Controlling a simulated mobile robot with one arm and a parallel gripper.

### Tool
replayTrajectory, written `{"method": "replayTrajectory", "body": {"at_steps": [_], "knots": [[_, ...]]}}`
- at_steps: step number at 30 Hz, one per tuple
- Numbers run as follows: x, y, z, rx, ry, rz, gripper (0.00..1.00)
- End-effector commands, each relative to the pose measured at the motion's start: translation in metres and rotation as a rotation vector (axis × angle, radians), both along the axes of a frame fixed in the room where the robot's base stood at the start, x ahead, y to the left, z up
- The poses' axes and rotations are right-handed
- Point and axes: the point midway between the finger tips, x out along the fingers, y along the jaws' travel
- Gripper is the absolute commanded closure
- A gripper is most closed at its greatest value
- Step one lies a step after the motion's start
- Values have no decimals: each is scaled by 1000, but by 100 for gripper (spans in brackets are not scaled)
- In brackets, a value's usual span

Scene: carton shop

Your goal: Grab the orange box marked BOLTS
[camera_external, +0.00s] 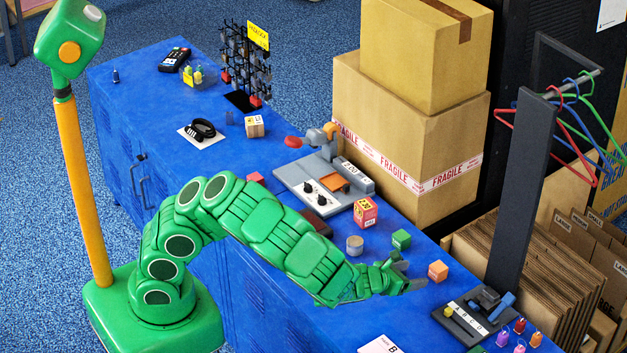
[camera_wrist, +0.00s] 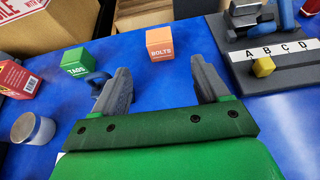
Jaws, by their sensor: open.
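The orange box marked BOLTS (camera_wrist: 160,46) stands on the blue table, ahead of my open jaws in the wrist view and roughly between them, apart from both fingers. In the external view the orange box (camera_external: 438,271) sits just right of my gripper (camera_external: 398,276). My gripper (camera_wrist: 160,88) is open and empty, its two grey fingers spread. A green box marked TAGS (camera_wrist: 77,61) stands to the left of the orange box, beyond the left finger; it also shows in the external view (camera_external: 401,239).
A grey can (camera_external: 355,245) and a red box (camera_external: 365,211) stand left of the green box. A dark A B C D stand (camera_external: 466,318) with a yellow piece (camera_wrist: 263,67) is to the right. Cartons (camera_external: 410,130) stand behind. Blue table between the jaws and orange box is clear.

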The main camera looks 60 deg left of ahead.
Motion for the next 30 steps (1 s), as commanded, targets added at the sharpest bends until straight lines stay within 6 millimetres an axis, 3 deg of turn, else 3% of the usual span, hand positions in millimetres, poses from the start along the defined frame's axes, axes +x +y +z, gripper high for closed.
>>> {"method": "replayTrajectory", "body": {"at_steps": [18, 30], "knots": [[44, -1, -17, -4, -1, 4, 26], [58, -1, -23, -3, -2, 2, 26]]}}
